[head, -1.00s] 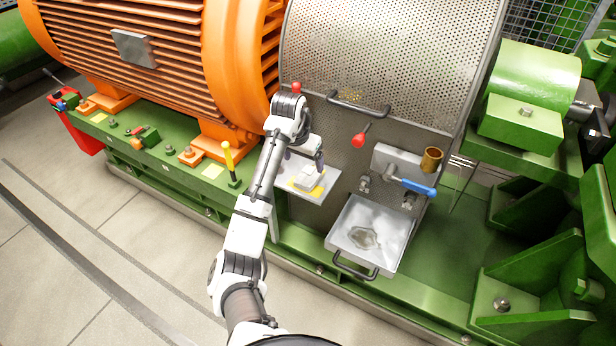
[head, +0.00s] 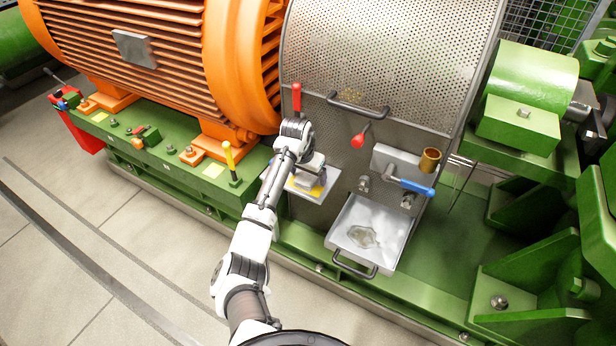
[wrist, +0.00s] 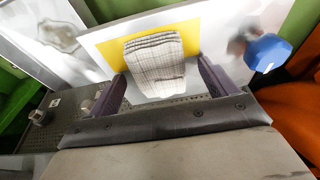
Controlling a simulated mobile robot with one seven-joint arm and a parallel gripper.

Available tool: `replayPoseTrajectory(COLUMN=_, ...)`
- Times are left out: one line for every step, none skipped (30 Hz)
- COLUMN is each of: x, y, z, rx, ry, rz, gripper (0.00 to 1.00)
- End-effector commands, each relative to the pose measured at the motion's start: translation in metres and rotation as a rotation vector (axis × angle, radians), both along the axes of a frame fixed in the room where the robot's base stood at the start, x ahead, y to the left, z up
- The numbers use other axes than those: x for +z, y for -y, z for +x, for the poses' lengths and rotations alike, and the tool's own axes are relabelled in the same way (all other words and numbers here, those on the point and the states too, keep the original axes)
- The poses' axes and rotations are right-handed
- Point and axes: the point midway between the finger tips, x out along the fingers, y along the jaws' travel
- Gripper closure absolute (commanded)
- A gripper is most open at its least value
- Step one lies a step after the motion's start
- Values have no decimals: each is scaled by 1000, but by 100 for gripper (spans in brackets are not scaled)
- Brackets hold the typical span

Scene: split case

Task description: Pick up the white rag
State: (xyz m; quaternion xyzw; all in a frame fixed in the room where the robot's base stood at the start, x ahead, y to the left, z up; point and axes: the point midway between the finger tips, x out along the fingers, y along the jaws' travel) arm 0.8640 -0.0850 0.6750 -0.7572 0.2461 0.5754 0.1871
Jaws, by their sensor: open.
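The white rag (wrist: 155,62) is a folded cloth with a faint grey check. It lies on a yellow patch (wrist: 112,57) on a pale shelf plate (wrist: 100,36) in the wrist view. My gripper (wrist: 163,82) is open, with one dark purple finger on each side of the rag's near end. I cannot tell whether the fingers touch the rag. In the head view my gripper (head: 311,181) is low over the small shelf (head: 332,176) and largely hides the rag.
A blue-capped item (wrist: 268,52) stands close beside one finger. A metal tray (head: 345,216) with a puddle is right of the shelf. A perforated guard (head: 385,60) rises behind, with a red lever (head: 297,98) and red knob (head: 358,141). A blue-handled tool (head: 415,187) is above the tray.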

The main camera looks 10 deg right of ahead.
Motion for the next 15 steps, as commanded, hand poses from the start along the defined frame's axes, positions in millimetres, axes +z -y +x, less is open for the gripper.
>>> replayPoseTrajectory(x=0, y=0, z=0, rx=0, ry=0, rz=0, gripper=15)
replayPoseTrajectory(x=0, y=0, z=0, rx=0, ry=0, rz=0, gripper=15)
replayPoseTrajectory(x=0, y=0, z=0, rx=0, ry=0, rz=0, gripper=15)
replayPoseTrajectory(x=0, y=0, z=0, rx=0, ry=0, rz=0, gripper=15)
replayPoseTrajectory(x=-1, y=0, z=0, rx=0, ry=0, rz=0, gripper=15)
replayPoseTrajectory(x=-1, y=0, z=0, rx=0, ry=0, rz=0, gripper=15)
replayPoseTrajectory(x=-1, y=0, z=0, rx=0, ry=0, rz=0, gripper=15)
replayPoseTrajectory(x=-2, y=0, z=0, rx=0, ry=0, rz=0, gripper=15)
replayPoseTrajectory(x=-2, y=0, z=0, rx=0, ry=0, rz=0, gripper=15)
replayPoseTrajectory(x=-3, y=0, z=0, rx=1, ry=0, rz=0, gripper=15)
replayPoseTrajectory(x=-3, y=0, z=0, rx=0, ry=-1, rz=-1, gripper=15)
replayPoseTrajectory(x=-3, y=0, z=0, rx=0, ry=0, rz=0, gripper=19)
replayPoseTrajectory(x=-3, y=0, z=0, rx=0, ry=0, rz=0, gripper=23)
replayPoseTrajectory(x=-3, y=0, z=0, rx=0, ry=0, rz=0, gripper=27)
replayPoseTrajectory(x=-3, y=0, z=0, rx=0, ry=0, rz=0, gripper=32)
